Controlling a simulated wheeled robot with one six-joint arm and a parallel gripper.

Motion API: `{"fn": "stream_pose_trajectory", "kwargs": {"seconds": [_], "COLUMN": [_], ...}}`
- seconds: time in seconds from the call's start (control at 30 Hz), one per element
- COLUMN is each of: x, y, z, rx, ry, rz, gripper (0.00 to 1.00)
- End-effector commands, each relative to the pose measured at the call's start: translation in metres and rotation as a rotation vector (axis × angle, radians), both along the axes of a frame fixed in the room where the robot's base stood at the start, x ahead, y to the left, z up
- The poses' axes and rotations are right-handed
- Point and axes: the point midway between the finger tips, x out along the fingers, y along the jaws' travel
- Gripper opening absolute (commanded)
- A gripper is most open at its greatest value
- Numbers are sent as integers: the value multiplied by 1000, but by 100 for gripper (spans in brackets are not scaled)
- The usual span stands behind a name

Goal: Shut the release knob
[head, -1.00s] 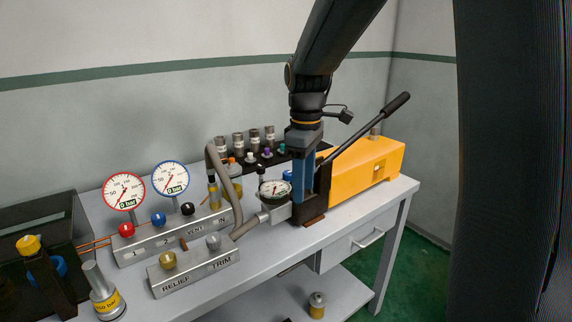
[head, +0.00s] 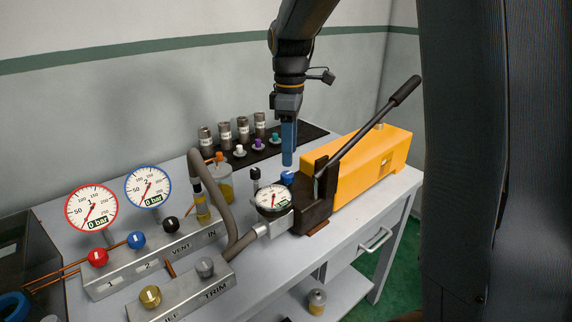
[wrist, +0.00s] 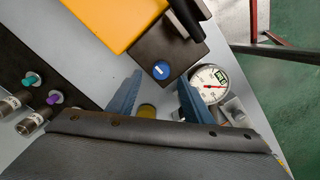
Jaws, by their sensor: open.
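The release knob looks to be the blue round knob (head: 287,178) on the black block (head: 312,212) at the front end of the yellow pump. In the wrist view the same blue knob (wrist: 161,70) shows a small white mark and sits just beyond my fingertips, roughly centred between them. My gripper (head: 289,163) points down with its blue fingers just above the knob in the head view. In the wrist view the two fingers of my gripper (wrist: 158,88) stand apart with nothing held between them. Whether a finger touches the knob cannot be told.
A round gauge (head: 272,198) stands close beside the block. The black pump lever (head: 370,130) slants up to the right over the yellow pump body (head: 372,165). A grey hose (head: 215,185) and the valve manifold (head: 150,262) with two dials lie to the left.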

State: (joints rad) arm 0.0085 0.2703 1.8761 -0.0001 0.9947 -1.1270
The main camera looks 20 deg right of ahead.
Motion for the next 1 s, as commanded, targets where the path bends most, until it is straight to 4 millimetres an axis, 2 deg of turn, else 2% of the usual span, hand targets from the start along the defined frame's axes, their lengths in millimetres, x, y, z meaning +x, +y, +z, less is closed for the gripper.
{"fn": "stream_pose_trajectory", "kwargs": {"seconds": [0.2, 0.33, 0.5, 0.77, 1.0], "x": [-2, -1, 0, 0, 0], "y": [6, 6, 4, 3, 3], "z": [-35, -50, -60, -61, -61], "rx": [0, 0, 0, 0, 0], "ry": [5, 3, 1, 0, 0], "rz": [10, 9, 7, 6, 5], "gripper": [46, 46, 46, 46, 6]}}
